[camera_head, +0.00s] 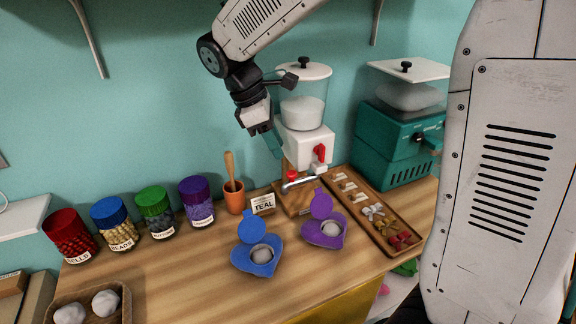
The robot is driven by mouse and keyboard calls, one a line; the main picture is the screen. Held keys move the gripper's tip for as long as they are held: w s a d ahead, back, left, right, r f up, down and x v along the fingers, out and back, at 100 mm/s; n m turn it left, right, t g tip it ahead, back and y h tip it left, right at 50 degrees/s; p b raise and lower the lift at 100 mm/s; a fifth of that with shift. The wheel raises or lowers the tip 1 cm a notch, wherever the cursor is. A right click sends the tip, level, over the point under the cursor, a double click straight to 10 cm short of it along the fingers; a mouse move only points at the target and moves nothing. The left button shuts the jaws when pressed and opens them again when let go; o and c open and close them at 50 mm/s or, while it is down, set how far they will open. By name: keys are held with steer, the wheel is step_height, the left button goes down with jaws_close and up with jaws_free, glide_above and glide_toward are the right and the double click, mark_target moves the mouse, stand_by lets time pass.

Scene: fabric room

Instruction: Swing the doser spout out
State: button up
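The doser (303,145) stands at the back of the wooden counter, with a clear lidded jar (303,108) of white material on a white body. A red lever (320,152) is on its front. The silver spout (301,183) reaches from below the body toward the left, with a red knob (292,174) near its end. My gripper (275,145) points down beside the left side of the doser body, above the spout. It appears apart from the spout. Its fingertips are small and seen edge-on, so their opening is unclear.
Blue (259,262) and purple (324,234) heart-shaped pieces lie in front of the doser. A wooden tray (378,222) and teal machine (392,146) are to the right. A TEAL card (262,204), orange pot (234,199) and several lidded jars stand left.

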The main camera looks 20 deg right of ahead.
mark_target(292, 172)
steer(key=x, duration=0.7)
steer(key=shift+f, duration=0.1)
jaws_close()
